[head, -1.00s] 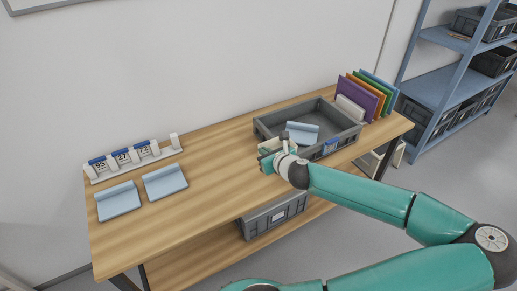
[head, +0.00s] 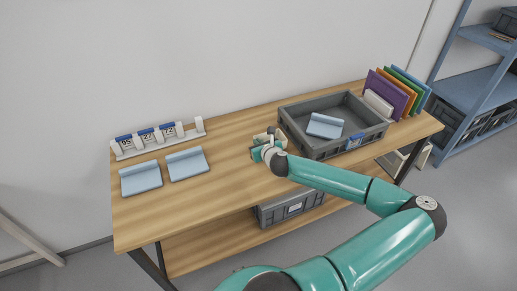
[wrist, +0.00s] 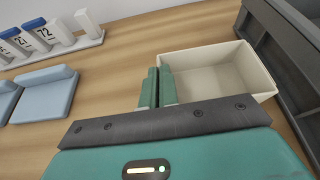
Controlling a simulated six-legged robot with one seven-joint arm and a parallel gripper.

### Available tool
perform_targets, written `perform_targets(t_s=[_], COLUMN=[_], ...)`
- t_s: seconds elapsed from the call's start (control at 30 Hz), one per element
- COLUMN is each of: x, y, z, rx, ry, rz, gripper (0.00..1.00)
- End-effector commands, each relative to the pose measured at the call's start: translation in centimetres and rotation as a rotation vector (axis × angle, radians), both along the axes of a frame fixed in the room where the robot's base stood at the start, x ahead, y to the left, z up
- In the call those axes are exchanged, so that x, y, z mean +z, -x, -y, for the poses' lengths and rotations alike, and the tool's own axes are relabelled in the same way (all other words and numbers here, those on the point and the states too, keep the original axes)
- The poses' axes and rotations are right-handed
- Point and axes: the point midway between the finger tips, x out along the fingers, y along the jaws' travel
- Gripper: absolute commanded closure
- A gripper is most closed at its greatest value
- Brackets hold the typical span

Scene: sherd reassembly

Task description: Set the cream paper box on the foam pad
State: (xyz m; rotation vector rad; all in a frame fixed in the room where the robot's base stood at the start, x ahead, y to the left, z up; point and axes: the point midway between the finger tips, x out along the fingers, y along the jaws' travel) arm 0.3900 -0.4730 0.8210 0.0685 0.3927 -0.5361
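The cream paper box (wrist: 222,72) is open-topped and empty in the wrist view. My gripper (wrist: 158,86) has its two green fingers close together at the box's left wall, pinching it. In the head view my gripper (head: 262,148) and the box (head: 264,136) are just left of the grey tray; whether the box is clear of the table cannot be told. Light blue pads with a raised back edge are in view: one at the left (head: 141,179), one beside it (head: 187,164), and one inside the tray (head: 325,126). Which is the foam pad is unclear.
The grey tray (head: 312,148) stands right of my gripper, with coloured upright panels (head: 398,92) beyond it. A white rack with numbered blue-topped blocks (head: 160,142) stands behind the left pads. The table (head: 215,195) is bare between pads and gripper.

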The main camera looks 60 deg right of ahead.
Motion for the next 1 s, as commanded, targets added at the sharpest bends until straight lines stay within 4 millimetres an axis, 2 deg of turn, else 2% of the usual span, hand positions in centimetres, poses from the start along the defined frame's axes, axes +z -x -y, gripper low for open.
perform_targets(t_s=[0.03,0.17,0.53,0.67,1.0], x=[-1.0,-2.7,-3.2,-3.1,-2.8], y=[0.1,0.1,0.1,0.1,0.1], z=[0.0,0.0,0.0,0.0,0.0], rx=[-0.001,0.0,0.0,0.0,0.0], ry=[-0.006,-0.003,-0.001,-0.001,0.001], rz=[0.001,0.001,0.0,0.0,0.0], gripper=[1.0,1.0,1.0,0.76,0.76])
